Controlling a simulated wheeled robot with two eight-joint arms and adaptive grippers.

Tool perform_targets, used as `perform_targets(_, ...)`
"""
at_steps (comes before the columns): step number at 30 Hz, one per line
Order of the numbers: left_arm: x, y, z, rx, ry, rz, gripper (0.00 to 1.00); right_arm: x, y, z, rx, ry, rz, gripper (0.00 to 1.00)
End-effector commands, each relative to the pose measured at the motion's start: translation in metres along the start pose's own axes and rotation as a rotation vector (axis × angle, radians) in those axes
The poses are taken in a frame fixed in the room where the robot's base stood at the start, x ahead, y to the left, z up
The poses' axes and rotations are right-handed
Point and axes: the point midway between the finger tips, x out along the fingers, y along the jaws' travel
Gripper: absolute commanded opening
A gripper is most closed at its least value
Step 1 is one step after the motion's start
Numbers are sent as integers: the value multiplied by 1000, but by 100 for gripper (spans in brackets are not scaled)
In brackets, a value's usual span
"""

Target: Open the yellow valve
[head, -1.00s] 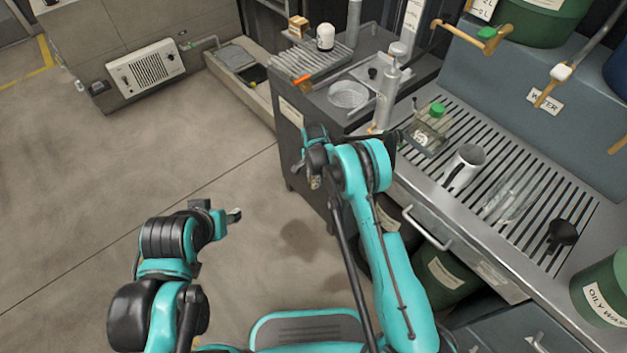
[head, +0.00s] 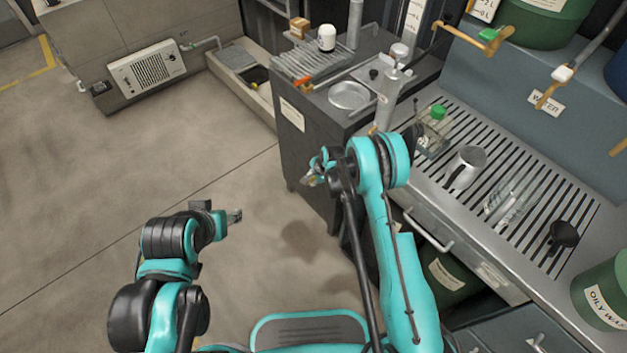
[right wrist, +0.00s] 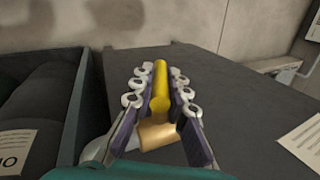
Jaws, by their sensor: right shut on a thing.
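The yellow valve shows in the right wrist view as a long yellow handle (right wrist: 160,88) with a brass-coloured end (right wrist: 159,134). My right gripper (right wrist: 159,92) is shut on the yellow handle, with a finger on each side of it. In the head view my right gripper (head: 312,178) is beside the dark cabinet's front, and the valve there is too small and covered to make out. My left gripper (head: 236,215) is low at the left, over bare floor and away from everything. Its finger gap is too small to judge.
The dark cabinet (head: 291,150) with a label (head: 292,114) stands near my right gripper. To its right is a slatted metal bench (head: 446,185) with a drawer handle, a mug and a green-capped bottle. A green drum (head: 445,268) is below. Floor is free at left.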

Motion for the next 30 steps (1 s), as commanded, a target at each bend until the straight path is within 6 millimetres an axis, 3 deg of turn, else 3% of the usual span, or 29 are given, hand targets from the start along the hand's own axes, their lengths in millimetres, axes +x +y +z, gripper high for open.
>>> perform_targets(12, 0, 0, 0, 0, 0, 0, 48, 0, -4, 1, 1, -38, -192, 0)
perform_targets(28, 0, 0, 0, 0, 0, 0, 48, 0, -4, 1, 0, -44, -218, 0)
perform_targets(29, 0, 0, 0, 0, 0, 0, 48, 0, -4, 1, 0, -44, -217, 20)
perform_targets(30, 0, 0, 0, 0, 0, 0, 48, 0, -4, 1, 0, -44, -217, 30)
